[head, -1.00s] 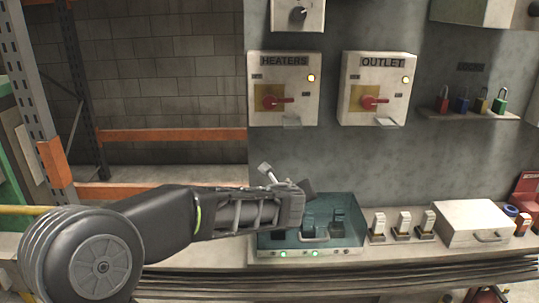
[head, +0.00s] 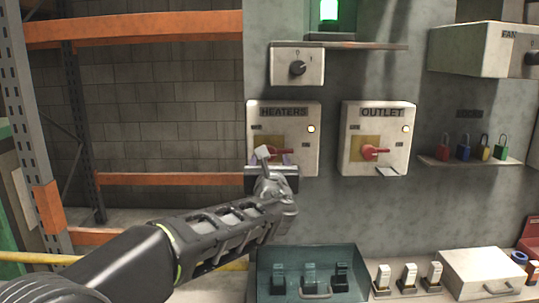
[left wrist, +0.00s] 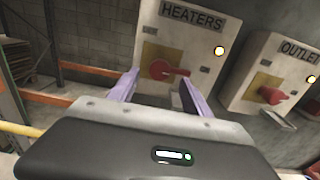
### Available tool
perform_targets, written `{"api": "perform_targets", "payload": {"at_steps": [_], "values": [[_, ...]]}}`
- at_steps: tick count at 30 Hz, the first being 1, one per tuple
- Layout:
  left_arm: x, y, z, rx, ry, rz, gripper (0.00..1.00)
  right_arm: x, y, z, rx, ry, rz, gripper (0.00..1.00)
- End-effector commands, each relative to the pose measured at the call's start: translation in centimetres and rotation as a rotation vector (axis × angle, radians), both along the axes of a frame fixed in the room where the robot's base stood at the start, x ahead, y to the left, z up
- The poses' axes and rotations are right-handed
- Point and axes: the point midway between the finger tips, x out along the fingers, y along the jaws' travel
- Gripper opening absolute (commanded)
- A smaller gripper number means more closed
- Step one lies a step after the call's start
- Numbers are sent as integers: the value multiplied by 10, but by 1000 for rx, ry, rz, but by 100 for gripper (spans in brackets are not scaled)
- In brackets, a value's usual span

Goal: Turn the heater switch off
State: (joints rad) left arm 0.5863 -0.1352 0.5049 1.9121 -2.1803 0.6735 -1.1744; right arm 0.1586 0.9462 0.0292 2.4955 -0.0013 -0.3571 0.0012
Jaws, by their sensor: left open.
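The HEATERS box (head: 283,128) is a pale wall box with a red rotary switch handle (head: 298,153) on a yellow plate and a lit lamp. The handle points to the right. My left gripper (head: 270,160) is in front of the box's lower part in the head view. In the left wrist view its two purple fingers (left wrist: 155,88) are open, one on each side of the red handle (left wrist: 164,70) as seen from there. The handle is beyond the fingertips, and I cannot tell whether they touch it. My right gripper is not in view.
The similar OUTLET box (head: 378,125) is to the right, with a red handle and lit lamp. A padlock shelf (head: 470,163) is farther right. Below are a teal tray (head: 310,258) and a white case (head: 490,272) on a bench. Shelving frames stand left.

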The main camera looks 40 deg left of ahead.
Motion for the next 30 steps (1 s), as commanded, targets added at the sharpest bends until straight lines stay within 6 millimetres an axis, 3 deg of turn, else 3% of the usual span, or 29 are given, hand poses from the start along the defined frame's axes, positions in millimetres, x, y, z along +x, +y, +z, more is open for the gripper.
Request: {"api": "perform_targets", "payload": {"at_steps": [9,20,30], "values": [[37,27,1,-2,1,-1,57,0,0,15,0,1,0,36],[41,31,0,-1,0,-1,57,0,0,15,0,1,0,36],[41,31,0,-1,0,-1,29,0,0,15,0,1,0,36]]}}
